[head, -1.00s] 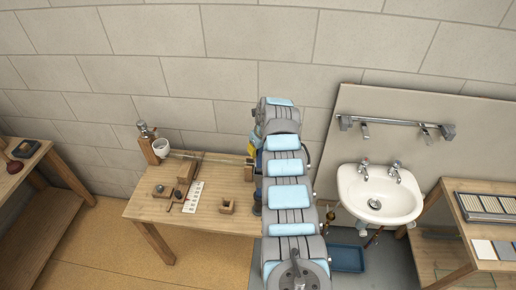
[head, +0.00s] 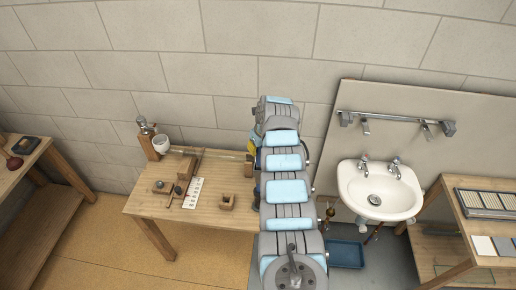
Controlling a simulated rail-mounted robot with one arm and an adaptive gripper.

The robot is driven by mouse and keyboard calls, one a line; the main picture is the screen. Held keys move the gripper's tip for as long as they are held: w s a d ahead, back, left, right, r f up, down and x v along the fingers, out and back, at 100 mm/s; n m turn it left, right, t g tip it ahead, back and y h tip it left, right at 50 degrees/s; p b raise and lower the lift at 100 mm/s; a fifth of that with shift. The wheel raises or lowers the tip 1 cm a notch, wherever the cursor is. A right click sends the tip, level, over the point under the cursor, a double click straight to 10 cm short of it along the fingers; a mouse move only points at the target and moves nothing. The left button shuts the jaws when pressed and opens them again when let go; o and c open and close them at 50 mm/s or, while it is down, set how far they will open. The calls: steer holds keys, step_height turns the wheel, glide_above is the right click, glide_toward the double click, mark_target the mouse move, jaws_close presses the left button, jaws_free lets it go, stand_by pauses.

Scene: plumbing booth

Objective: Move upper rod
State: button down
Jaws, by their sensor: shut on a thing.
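A wooden bench (head: 222,223) stands left of my arm. Near its back edge, between a wooden block (head: 185,166) and a second block (head: 249,166) beside my arm, I cannot clearly make out a thin light rod. A thin dark stick (head: 197,166) lies slanting by the first block. A metal rail (head: 395,118) runs along the panel above the sink. My arm rises through the middle and hides its own far end. My gripper's fingers and anything between them are hidden behind the arm.
A small wooden box (head: 227,201) and a white card (head: 194,193) lie nearer. Right of my arm are a sink (head: 378,190), a blue tray (head: 345,254) and a shelf (head: 490,223).

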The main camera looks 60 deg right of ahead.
steer(key=shift+f, duration=0.35)
stand_by(0.3)
steer(key=c, duration=0.8)
jaws_free()
steer(key=shift+o, duration=0.2)
steer(key=shift+r, duration=0.15)
steer(key=v, duration=1.1)
steer(key=shift+r, duration=0.4)
steer(key=shift+s, duration=0.15)
